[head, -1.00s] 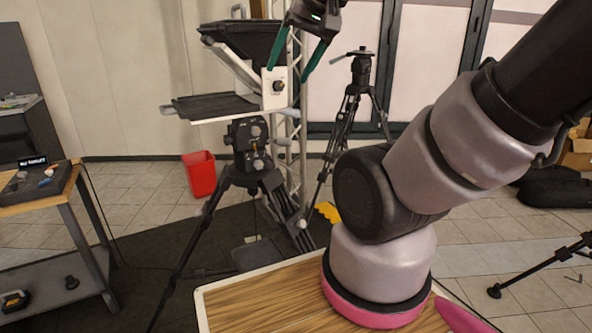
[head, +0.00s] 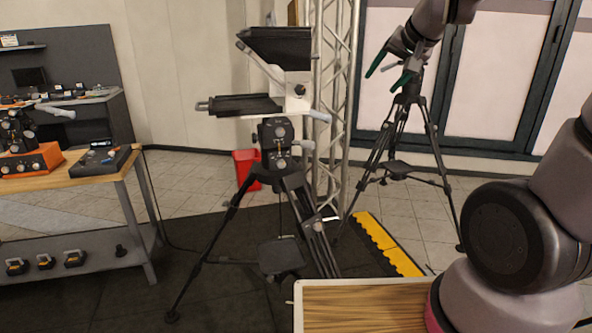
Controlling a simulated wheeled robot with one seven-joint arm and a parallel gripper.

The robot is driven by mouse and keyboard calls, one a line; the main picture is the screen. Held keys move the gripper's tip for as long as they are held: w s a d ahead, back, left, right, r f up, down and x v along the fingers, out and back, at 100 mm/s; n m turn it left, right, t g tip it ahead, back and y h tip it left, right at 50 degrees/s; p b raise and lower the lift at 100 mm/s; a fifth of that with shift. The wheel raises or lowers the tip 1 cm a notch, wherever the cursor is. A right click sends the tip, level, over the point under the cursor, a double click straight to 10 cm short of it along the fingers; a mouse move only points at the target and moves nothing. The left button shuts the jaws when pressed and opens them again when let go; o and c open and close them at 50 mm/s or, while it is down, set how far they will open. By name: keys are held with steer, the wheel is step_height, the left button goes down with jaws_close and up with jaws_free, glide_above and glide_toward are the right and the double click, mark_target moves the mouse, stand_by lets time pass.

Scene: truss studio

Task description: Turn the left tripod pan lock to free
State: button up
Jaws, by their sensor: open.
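The left tripod (head: 232,204) stands on the dark mat, bearing a black head (head: 274,134) with a teleprompter rig (head: 297,88) on top. Small round knobs (head: 281,163) show on the head's front and a grey one (head: 307,145) on its right side. I cannot tell which is the pan lock or how it is set. My gripper (head: 382,82), with two green fingers apart and nothing between them, is up and to the right of this tripod, clear of it. It overlaps the top of a second tripod (head: 433,137) in the picture; contact cannot be told.
A metal truss (head: 333,100) rises just right of the left tripod. A red bin (head: 246,168) stands behind it. A workbench (head: 82,180) with equipment is at left. A yellow-edged ramp (head: 386,246) and a wood-topped surface (head: 362,308) lie at front right.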

steer(key=w+a+f+t, duration=0.1)
steer(key=w+a+f, duration=0.1)
steer(key=w+f, duration=0.3)
steer(key=w+a+f+t, duration=0.1)
steer(key=w+a+f, duration=0.15)
steer(key=w, duration=0.35)
steer(key=n+t+y, duration=0.3)
steer(key=n+t, duration=0.3)
steer(key=n, duration=0.2)
glide_toward(282, 166)
steer(key=x, duration=0.8)
steer(key=shift+w+a, duration=0.1)
jaws_close()
